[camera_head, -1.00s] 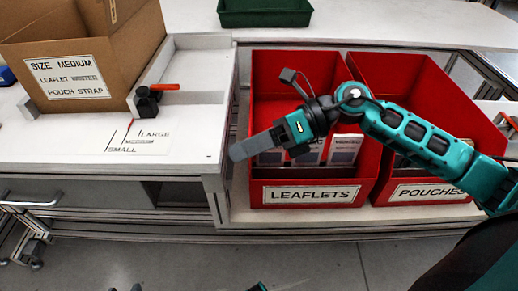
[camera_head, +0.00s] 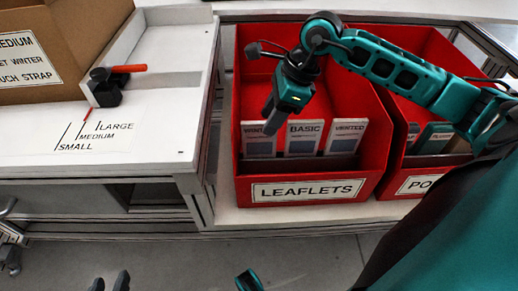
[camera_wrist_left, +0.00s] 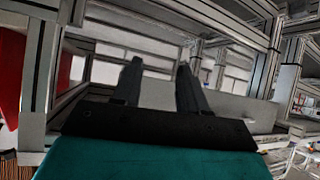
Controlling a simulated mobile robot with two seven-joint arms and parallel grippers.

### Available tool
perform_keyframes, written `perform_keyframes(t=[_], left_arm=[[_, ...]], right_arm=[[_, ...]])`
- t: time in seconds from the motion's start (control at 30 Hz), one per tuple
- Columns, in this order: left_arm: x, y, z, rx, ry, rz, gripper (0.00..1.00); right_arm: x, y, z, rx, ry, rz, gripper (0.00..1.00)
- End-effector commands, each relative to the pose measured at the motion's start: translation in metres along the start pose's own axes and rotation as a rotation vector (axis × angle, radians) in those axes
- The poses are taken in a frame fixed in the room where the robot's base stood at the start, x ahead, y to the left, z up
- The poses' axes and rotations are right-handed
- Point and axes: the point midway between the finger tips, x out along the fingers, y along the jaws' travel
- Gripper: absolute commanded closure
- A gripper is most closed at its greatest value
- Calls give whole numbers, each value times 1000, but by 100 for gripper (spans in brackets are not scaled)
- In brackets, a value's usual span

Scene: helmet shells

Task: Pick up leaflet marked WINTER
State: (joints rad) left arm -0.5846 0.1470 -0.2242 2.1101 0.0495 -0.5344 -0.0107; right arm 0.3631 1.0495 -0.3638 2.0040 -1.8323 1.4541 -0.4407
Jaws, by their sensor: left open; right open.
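Three leaflets stand in the red LEAFLETS bin (camera_head: 372,165). The left leaflet (camera_head: 258,146) starts with "WIN", and the rest of its word is hidden behind my right gripper's finger. The middle leaflet (camera_head: 304,142) reads BASIC. The right leaflet (camera_head: 346,142) seems to read VENTED. My right gripper (camera_head: 271,119) is open and empty, pointing down in front of and above the gap between the left and middle leaflets. My left gripper (camera_head: 110,283) is low at the bottom edge, away from the bin. In the left wrist view it (camera_wrist_left: 158,82) is open and empty.
A red pouches bin (camera_head: 400,175) stands to the right, partly behind my right arm. On the white bench at left are a cardboard box (camera_head: 75,45), a black clamp with an orange handle (camera_head: 106,92) and a size marking (camera_head: 95,137).

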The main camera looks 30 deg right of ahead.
Motion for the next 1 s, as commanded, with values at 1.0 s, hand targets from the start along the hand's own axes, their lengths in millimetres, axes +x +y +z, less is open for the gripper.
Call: perform_keyframes(t=[1.0], left_arm=[[7, 6, 2, -5, 8, 15, 57]], right_arm=[[60, -1, 4, 1, -1, 0, 78]])
